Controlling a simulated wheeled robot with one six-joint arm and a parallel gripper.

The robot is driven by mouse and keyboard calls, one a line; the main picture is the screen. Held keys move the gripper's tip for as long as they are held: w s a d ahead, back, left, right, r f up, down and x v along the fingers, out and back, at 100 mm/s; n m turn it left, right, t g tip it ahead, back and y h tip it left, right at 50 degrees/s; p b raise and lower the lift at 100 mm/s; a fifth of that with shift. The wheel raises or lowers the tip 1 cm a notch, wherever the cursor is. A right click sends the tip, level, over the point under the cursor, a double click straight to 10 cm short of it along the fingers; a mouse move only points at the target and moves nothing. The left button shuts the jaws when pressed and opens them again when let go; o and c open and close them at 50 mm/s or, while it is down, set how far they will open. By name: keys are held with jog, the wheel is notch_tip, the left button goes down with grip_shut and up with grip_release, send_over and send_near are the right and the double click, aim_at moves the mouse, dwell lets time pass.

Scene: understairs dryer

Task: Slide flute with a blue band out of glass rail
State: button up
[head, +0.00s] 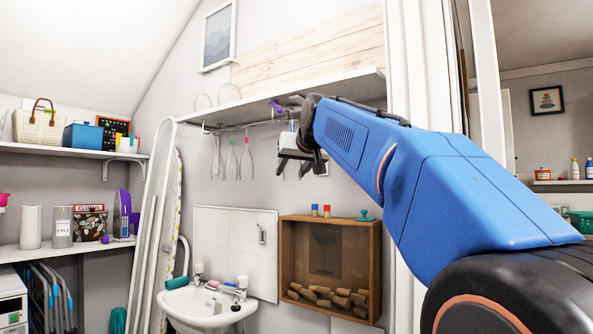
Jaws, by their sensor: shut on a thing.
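The glass rail (262,123) runs under the white wall shelf. Another pale flute (216,160) hangs at the far left. My gripper (302,164) is just below the shelf, at the right end of the rail. It is shut on what looks like a flute, mostly hidden by the jaws.
Below are a wooden box of corks (331,268) and a white sink (207,305). A tall ironing board (150,230) leans at the left. A door frame (405,60) stands at the right.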

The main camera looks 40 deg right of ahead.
jog(key=shift+s+a+f, duration=0.15)
jog(key=shift+s+a, duration=0.2)
jog(key=shift+a, duration=0.6)
jog(key=shift+s+a+f, duration=0.1)
jog(key=shift+s+a, duration=0.2)
jog(key=shift+a, duration=0.6)
jog(key=shift+s+a+f, duration=0.15)
jog(key=shift+s+a, duration=0.2)
jog(key=shift+a, duration=0.6)
